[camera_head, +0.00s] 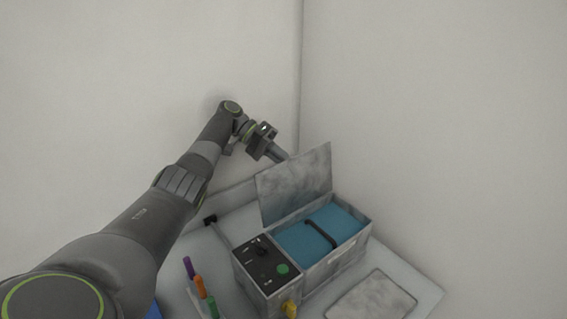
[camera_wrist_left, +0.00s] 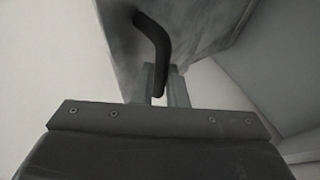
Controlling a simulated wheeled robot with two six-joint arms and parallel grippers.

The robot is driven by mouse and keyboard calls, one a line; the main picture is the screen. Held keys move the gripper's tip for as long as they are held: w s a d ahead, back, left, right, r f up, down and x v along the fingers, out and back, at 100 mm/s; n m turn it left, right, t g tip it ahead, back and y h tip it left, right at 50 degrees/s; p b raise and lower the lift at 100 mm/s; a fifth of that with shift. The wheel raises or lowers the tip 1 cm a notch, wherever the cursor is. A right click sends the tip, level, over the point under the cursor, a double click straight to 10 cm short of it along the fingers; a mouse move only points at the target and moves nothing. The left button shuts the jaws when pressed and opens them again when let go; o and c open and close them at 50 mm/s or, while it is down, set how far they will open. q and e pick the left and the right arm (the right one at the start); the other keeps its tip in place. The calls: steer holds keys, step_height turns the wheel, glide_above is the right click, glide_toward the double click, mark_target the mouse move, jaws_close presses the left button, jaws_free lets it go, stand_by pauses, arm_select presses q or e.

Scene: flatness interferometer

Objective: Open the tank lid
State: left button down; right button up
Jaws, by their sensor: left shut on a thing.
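The grey mottled tank (camera_head: 335,262) stands on the table with blue water (camera_head: 330,222) inside. Its lid (camera_head: 295,185) is raised, standing steeply up from the tank's back edge with the opening uncovered. My left gripper (camera_head: 283,157) is at the lid's upper left, partly hidden behind it. In the left wrist view the gripper (camera_wrist_left: 166,88) is shut on the black lid handle (camera_wrist_left: 153,42), which runs from the lid (camera_wrist_left: 190,30) down between the fingers. My right gripper is not in view.
A dark control panel (camera_head: 262,265) with a green button sits left of the water, with a yellow tap (camera_head: 290,308) below. Purple, orange and green-handled tools (camera_head: 200,287) stand at front left. A loose grey plate (camera_head: 370,300) lies at right. Walls close off the back.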

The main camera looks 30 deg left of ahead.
arm_select(q)
steer(key=shift+s+f, duration=0.15)
steer(key=shift+f, duration=0.5)
steer(key=c, duration=1.5)
jaws_free()
steer(key=shift+d, duration=0.1)
steer(key=shift+o, duration=0.2)
steer(key=shift+w+r, duration=0.2)
steer(key=shift+w, duration=0.1)
steer(key=shift+d+r, duration=0.1)
step_height(320, 180, up, 10)
steer(key=b, duration=0.2)
steer(key=shift+b, duration=0.4)
